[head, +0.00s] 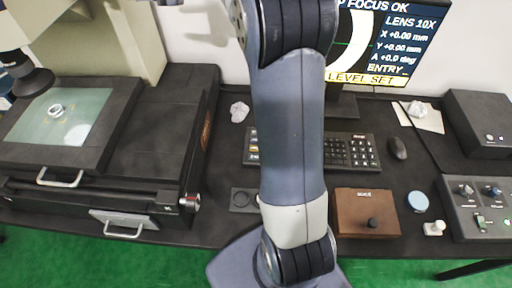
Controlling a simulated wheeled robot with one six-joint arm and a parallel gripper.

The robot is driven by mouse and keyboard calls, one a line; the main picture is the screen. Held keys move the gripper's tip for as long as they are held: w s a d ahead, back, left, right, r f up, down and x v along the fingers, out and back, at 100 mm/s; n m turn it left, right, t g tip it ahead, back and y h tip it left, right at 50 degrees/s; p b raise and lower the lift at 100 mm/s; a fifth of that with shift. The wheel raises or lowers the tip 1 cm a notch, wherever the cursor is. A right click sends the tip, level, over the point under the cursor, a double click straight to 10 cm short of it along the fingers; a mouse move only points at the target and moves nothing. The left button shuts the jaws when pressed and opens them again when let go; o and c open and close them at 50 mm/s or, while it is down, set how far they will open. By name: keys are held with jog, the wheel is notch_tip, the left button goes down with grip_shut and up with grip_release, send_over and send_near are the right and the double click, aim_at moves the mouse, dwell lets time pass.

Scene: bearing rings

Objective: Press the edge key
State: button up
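A black keyboard (350,152) lies on the dark table behind my arm. My arm hides its middle; only its left end and right part show. Its key labels are too small to read, so I cannot tell which key is the edge key. The monitor (390,45) at the upper right shows focus OK, lens 10X, X and Y at +0.00 mm, A at +0.0 deg, "ENTRY" and "LEVEL SET". A small bright ring (56,110) sits on the glass stage (85,135) of the measuring machine at left. My gripper is not in view.
A mouse (397,148) lies right of the keyboard. A brown box with a black knob (367,212), a blue disc (418,202) and a control box (480,205) stand at front right. Crumpled paper (239,111) lies behind the keyboard. A black unit (482,122) stands at right.

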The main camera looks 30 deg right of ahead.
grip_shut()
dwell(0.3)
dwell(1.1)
